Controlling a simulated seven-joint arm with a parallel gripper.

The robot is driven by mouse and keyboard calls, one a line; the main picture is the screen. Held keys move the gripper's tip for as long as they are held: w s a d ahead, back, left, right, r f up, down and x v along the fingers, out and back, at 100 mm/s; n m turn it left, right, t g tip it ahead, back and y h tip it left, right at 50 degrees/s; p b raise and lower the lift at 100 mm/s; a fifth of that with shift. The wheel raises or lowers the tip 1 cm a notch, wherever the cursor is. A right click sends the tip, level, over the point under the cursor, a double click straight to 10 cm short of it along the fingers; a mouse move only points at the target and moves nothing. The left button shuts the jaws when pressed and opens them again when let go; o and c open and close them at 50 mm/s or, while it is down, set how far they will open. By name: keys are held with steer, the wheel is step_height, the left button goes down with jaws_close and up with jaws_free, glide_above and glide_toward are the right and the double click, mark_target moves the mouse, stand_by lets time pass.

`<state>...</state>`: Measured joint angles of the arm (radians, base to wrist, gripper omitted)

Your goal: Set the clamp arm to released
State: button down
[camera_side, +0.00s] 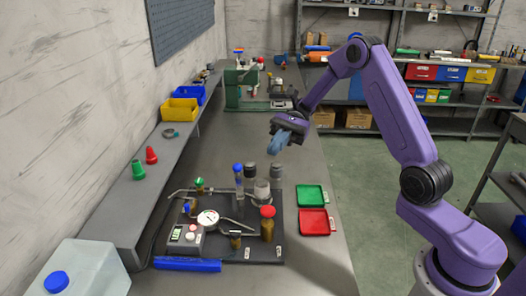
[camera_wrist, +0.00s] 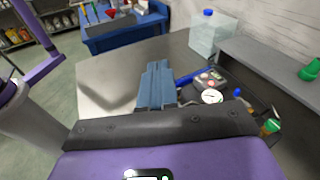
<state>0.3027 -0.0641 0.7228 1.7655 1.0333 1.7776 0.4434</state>
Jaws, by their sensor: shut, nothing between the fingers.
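The fixture stands on a dark base plate (camera_side: 262,250) on the bench, with a white dial gauge (camera_side: 208,218), a box with a small display (camera_side: 184,236) and several posts. A thin metal arm (camera_side: 236,229) reaches right from near the gauge, and a grey bar (camera_side: 186,192) reaches left at the back. I cannot tell which is the clamp arm, or its setting. My gripper (camera_side: 277,153) is shut and empty, in the air above and behind the fixture, touching nothing. In the wrist view its blue-grey fingers (camera_wrist: 155,82) partly hide the fixture; the gauge (camera_wrist: 212,97) shows beside them.
A green tray (camera_side: 311,195) and a red tray (camera_side: 313,221) lie right of the fixture. A blue bar (camera_side: 187,264) lies at its front, near a white jug (camera_side: 88,270). A ledge with bins (camera_side: 181,110) runs along the wall.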

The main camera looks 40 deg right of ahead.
steer(key=w+d+f+m+t+h, duration=0.1)
steer(key=w+d+m+t+h, duration=0.65)
steer(key=d+m, duration=0.3)
glide_toward(238, 180)
steer(key=d+f, duration=0.2)
steer(key=w+a, duration=0.1)
steer(key=w+a+n, duration=0.1)
steer(key=a, duration=0.1)
steer(key=shift+w+f+t+h, duration=0.15)
steer(key=shift+w+t+h, duration=0.1)
steer(key=shift+t, duration=0.1)
steer(key=shift+w, duration=0.15)
steer(key=shift+w+a+n, duration=0.15)
steer(key=shift+a+n, duration=0.05)
steer(key=shift+n, duration=0.15)
